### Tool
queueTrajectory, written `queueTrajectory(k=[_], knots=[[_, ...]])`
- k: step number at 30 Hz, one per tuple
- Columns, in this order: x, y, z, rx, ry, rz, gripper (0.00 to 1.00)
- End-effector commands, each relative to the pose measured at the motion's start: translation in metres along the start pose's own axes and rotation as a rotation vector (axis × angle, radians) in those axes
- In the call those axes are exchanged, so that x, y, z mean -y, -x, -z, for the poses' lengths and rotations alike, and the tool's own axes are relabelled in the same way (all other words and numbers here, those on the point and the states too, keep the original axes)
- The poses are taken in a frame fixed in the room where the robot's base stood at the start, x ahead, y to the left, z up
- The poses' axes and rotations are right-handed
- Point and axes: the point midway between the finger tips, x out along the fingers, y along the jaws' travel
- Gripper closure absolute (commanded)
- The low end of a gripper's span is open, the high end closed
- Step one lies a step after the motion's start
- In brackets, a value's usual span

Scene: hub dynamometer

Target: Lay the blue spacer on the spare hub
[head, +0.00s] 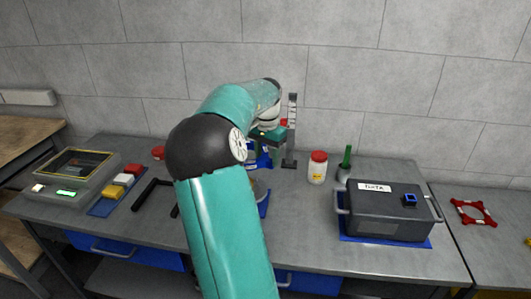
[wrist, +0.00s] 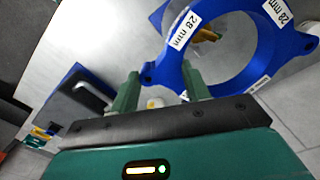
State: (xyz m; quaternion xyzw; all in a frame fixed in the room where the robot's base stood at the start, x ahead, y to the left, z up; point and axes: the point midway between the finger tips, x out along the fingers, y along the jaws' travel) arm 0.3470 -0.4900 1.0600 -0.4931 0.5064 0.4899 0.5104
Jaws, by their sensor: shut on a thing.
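The blue spacer (wrist: 173,66) is a flat ring with white "28 mm" labels, filling the upper right of the wrist view. My gripper (wrist: 158,82) is shut on the ring's small tab, with a green finger on each side. In the head view my gripper (head: 268,132) is at the back middle of the bench, and blue shows just below it. The ring looks held above the bench. I cannot make out the spare hub for certain; my arm covers much of the bench middle. A small brass-coloured part shows through the ring in the wrist view.
A gauge post (head: 291,135) stands close right of my gripper. A red-lidded white jar (head: 317,170), a green upright piece (head: 346,160) and a grey case (head: 385,215) are further right. A display unit (head: 66,178) and a block tray (head: 101,209) are left. A red frame (head: 473,212) lies far right.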

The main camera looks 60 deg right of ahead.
Motion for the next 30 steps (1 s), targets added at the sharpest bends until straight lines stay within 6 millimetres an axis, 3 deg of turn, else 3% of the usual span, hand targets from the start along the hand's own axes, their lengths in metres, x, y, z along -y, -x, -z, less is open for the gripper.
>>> queueTrajectory(k=[30], knots=[[0.002, -0.042, -0.002, 0.002, 0.003, 0.000, 0.94]])
